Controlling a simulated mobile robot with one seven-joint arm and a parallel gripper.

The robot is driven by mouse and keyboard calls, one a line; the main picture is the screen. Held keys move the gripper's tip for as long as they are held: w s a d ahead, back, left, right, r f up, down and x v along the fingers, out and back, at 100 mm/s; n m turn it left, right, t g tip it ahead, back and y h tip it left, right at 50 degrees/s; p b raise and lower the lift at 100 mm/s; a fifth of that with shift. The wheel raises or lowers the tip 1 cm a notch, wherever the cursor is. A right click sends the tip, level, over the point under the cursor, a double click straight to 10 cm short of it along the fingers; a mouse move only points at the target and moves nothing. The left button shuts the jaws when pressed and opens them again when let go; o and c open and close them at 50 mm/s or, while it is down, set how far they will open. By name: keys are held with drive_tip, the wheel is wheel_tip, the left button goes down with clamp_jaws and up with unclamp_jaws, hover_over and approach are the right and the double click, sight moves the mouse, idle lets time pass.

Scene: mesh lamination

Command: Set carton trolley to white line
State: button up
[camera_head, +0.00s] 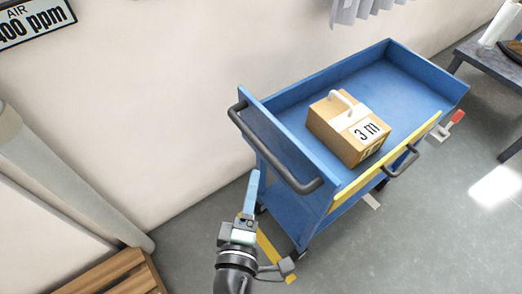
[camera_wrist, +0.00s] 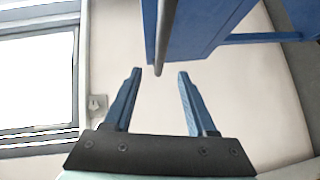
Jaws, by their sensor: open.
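The blue trolley (camera_head: 285,115) stands on the grey floor beside the wall, with a brown carton (camera_head: 330,125) marked "3 m" on its top tray. A black handle (camera_head: 268,152) spans the trolley's left end. My gripper (camera_head: 252,178) is open and empty, just left of and below this handle. In the wrist view, the handle (camera_wrist: 164,38) lies just beyond my open fingertips (camera_wrist: 159,74), apart from them. A short white floor mark (camera_head: 371,200) shows by the trolley's near side, and another white piece (camera_head: 439,133) farther right; the trolley hides the floor between them.
A yellow floor strip (camera_head: 268,250) runs beside my gripper. A second black handle (camera_head: 402,162) is on the trolley's yellow-edged side. A wooden slatted piece (camera_head: 110,275) is at lower left, and a dark table (camera_head: 495,65) at upper right. The floor at lower right is clear.

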sight(261, 146)
drive_tip(key=w, duration=0.4)
drive_tip(key=w+d+f, duration=0.1)
drive_tip(key=w, duration=0.3)
drive_tip(key=w+f, duration=0.1)
drive_tip(key=w, duration=0.3)
drive_tip(key=shift+w+d+p, duration=0.3)
drive_tip(key=shift+w+d, duration=0.05)
drive_tip(key=shift+d, duration=0.05)
clamp_jaws()
idle(0.9)
